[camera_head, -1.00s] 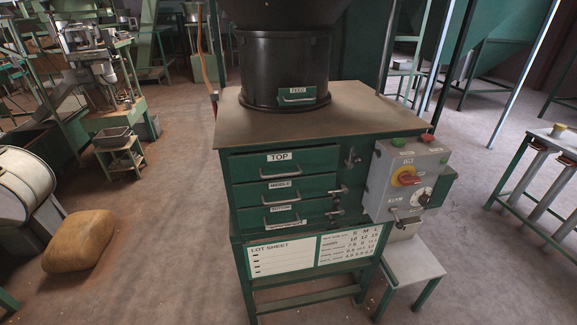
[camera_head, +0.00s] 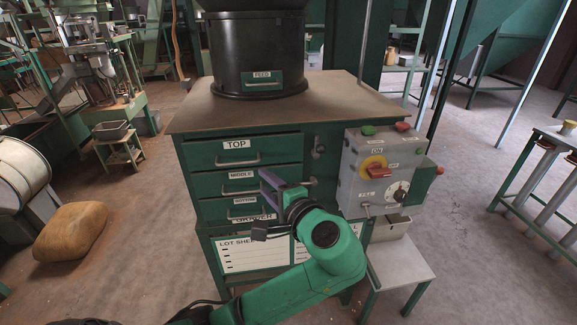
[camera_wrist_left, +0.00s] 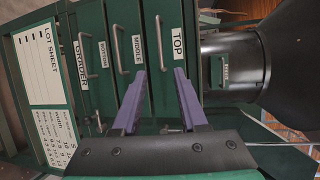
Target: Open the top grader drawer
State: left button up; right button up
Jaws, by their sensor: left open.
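The green grader cabinet has a stack of drawers. The top grader drawer (camera_head: 280,150), labelled TOP, looks shut, its front in line with the drawers below. Its bar handle (camera_head: 238,162) is free. The top drawer also shows in the left wrist view (camera_wrist_left: 163,20), rotated on its side. My left gripper (camera_head: 268,180) has purple fingers and is open and empty. It is in front of the drawers' right part, partly hiding the middle and bottom drawers. In the left wrist view the fingers (camera_wrist_left: 160,71) point at the drawer fronts, apart from any handle. My right gripper is out of view.
A grey control box (camera_head: 375,178) with a red-and-yellow switch juts out right of the drawers. Latch knobs (camera_head: 319,148) sit beside the drawers. A black hopper (camera_head: 255,50) stands on the cabinet top. A low side table (camera_head: 400,262) is at right. Floor at left is open beyond a tan sack (camera_head: 70,230).

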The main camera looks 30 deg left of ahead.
pick_arm(q)
jog(key=p, duration=0.2)
send_near(239, 164)
jog(key=r+x, duration=0.1)
jog(key=x, duration=0.6)
jog(key=p+x, duration=0.1)
jog(key=x, duration=0.2)
jog(key=shift+f, duration=0.35)
jog(key=shift+w+a+f, duration=0.15)
jog(key=shift+w+a, duration=0.05)
jog(key=shift+a, duration=0.15)
jog(key=shift+d, duration=0.1)
grip_shut()
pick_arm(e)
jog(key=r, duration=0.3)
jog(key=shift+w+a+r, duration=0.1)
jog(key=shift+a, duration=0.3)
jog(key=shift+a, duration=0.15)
